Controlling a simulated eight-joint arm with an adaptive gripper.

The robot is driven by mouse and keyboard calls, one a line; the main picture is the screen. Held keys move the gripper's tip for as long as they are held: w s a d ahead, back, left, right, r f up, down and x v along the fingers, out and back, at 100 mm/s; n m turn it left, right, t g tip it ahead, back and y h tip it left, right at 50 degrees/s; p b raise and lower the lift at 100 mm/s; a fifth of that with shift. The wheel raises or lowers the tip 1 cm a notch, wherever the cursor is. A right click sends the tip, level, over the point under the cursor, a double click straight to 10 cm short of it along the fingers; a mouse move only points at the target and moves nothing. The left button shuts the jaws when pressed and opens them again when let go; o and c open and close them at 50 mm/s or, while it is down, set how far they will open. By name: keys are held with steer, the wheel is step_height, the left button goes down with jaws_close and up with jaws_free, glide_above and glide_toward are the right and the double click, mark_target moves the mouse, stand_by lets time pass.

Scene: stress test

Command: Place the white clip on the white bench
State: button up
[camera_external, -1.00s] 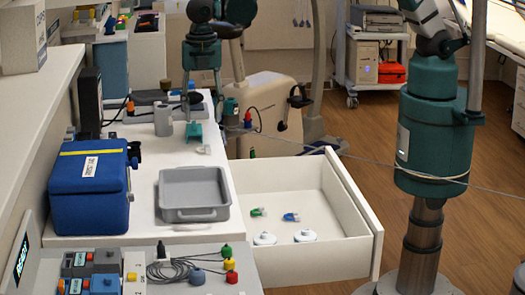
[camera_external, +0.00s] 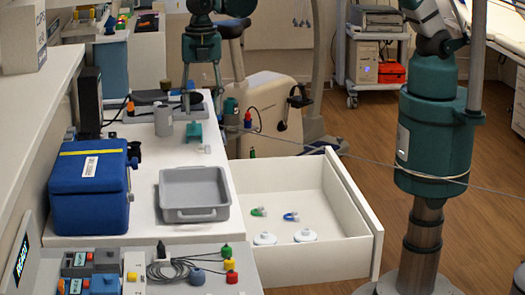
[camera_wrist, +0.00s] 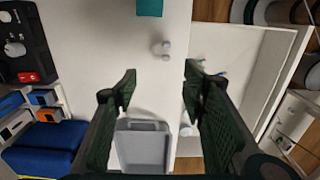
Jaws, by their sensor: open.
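The small white clip (camera_external: 207,149) lies on the white bench (camera_external: 140,222), near its right edge, just in front of a teal block. In the wrist view the clip (camera_wrist: 162,49) shows on the bench top, beyond my fingertips and apart from them. My gripper (camera_wrist: 160,72) is open, with nothing between its two dark fingers. In the external view my gripper (camera_external: 202,92) hangs above the bench, behind the clip.
A grey tray (camera_external: 195,213) and a blue box (camera_external: 90,192) stand on the bench. The teal block (camera_external: 195,134) and a grey cylinder (camera_external: 163,122) are farther back. The open white drawer (camera_external: 318,256) on the right holds a green clip (camera_external: 258,212), a blue clip (camera_external: 291,216) and two white lidded items.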

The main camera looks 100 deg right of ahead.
steer(key=s+d+r+m+t, duration=0.2)
steer(key=s+d+r+m, duration=0.25)
steer(key=s+r, duration=0.4)
steer(key=s+d+r+m+t, duration=0.1)
steer(key=s+d+r+m, duration=0.3)
steer(key=s+d+r, duration=0.35)
steer(key=s+d+r+m+t, duration=0.1)
steer(key=s+m, duration=0.3)
steer(key=s, duration=0.7)
steer(key=s+d+r+m+t, duration=0.1)
steer(key=s+d+m+t, duration=0.2)
steer(key=s, duration=0.7)
steer(key=shift+s+d+r+m, duration=0.2)
steer(key=shift+s+d+m, duration=0.35)
steer(key=shift+m, duration=0.7)
steer(key=shift+w+d, duration=0.15)
steer(key=shift+c, duration=0.2)
